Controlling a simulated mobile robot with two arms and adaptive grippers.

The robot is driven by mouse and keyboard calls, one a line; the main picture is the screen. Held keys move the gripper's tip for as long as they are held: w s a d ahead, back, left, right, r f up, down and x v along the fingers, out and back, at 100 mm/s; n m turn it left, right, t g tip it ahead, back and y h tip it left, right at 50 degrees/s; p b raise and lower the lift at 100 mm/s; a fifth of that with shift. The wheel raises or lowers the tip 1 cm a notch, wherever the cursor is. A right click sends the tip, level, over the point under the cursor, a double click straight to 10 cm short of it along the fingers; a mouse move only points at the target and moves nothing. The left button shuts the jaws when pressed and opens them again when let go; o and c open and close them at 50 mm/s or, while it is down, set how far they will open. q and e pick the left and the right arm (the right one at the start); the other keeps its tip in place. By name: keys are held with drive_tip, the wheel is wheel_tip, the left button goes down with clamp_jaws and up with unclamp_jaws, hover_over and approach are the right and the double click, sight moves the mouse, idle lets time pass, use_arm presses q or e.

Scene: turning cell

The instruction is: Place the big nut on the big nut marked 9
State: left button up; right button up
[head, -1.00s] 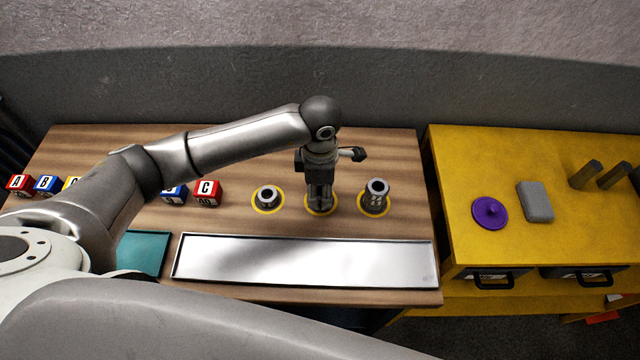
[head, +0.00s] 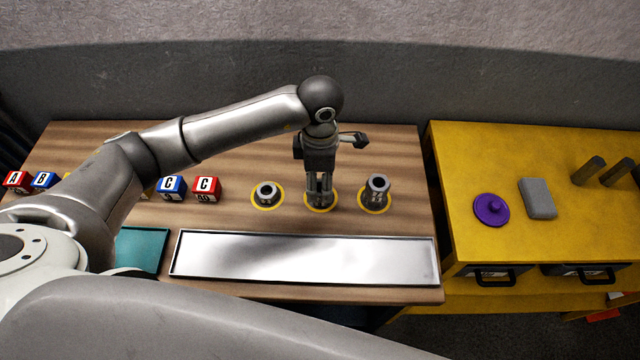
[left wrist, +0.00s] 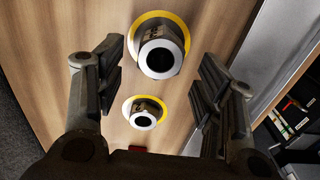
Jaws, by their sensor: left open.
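Three grey nuts stand on yellow rings on the wooden table. The left nut (head: 267,192) is short. The right nut (head: 376,190) looks taller and has markings on its side that I cannot read. The middle nut (left wrist: 161,52) is mostly hidden by my left gripper in the head view. My left gripper (head: 319,192) is open and points down over the middle nut. In the left wrist view the middle nut shows between the open fingers, apart from both, with the left nut (left wrist: 144,112) below. Which nut is marked 9 cannot be read. My right gripper is not in view.
Lettered cubes (head: 206,189) stand left of the nuts. A yellow bench (head: 460,185) at the right carries a purple lidlike disc (head: 491,209) and a grey block (head: 537,198).

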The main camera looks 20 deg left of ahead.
sight(320, 187)
use_arm(q)
wheel_tip(320, 187, up, 9)
drive_tip(key=b, duration=0.2)
drive_tip(key=shift+r+b, duration=0.2)
drive_tip(key=shift+b, duration=0.1)
